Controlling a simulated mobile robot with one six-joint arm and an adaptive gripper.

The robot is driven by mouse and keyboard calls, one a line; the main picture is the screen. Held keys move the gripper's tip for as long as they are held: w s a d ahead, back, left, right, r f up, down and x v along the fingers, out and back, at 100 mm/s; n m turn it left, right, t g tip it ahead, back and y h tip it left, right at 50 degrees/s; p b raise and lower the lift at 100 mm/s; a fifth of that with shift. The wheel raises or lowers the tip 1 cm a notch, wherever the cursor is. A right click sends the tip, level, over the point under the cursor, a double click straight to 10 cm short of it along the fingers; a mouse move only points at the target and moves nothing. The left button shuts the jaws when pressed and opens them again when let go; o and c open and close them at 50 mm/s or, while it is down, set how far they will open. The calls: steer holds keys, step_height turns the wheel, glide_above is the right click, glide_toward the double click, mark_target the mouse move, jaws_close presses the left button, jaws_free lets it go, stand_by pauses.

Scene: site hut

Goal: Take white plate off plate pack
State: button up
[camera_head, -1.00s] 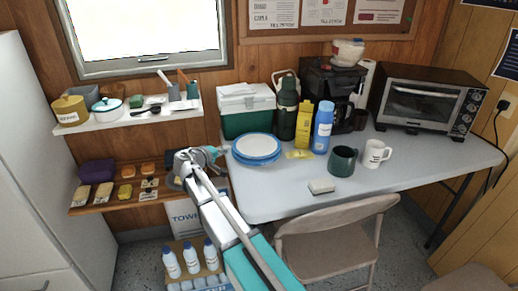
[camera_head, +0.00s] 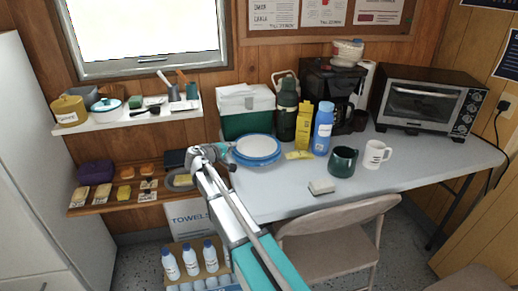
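The plate pack (camera_head: 258,161) sits on the left end of the grey table. The white plate (camera_head: 259,146) lies on top of it, with blue rims showing around and below. My gripper (camera_head: 230,158) is at the left edge of the pack, about level with the rims. Its fingers are small and dark here, so I cannot tell whether they are open or shut, or whether they touch a plate. The right side of the pack is in clear view.
A green and white cooler (camera_head: 246,110) stands right behind the pack. A dark green flask (camera_head: 286,112), a yellow carton (camera_head: 303,127) and a blue bottle (camera_head: 322,130) stand to the right. The front table area around the sponge (camera_head: 321,187) is mostly clear.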

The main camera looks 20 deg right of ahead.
steer(key=shift+w+d+f, duration=0.15)
steer(key=shift+w+d, duration=0.1)
steer(key=shift+d, duration=0.05)
stand_by(0.4)
jaws_close()
stand_by(0.4)
step_height(320, 180, up, 3)
steer(key=p, duration=0.3)
steer(key=s+r+p, duration=1)
steer(key=s, duration=0.4)
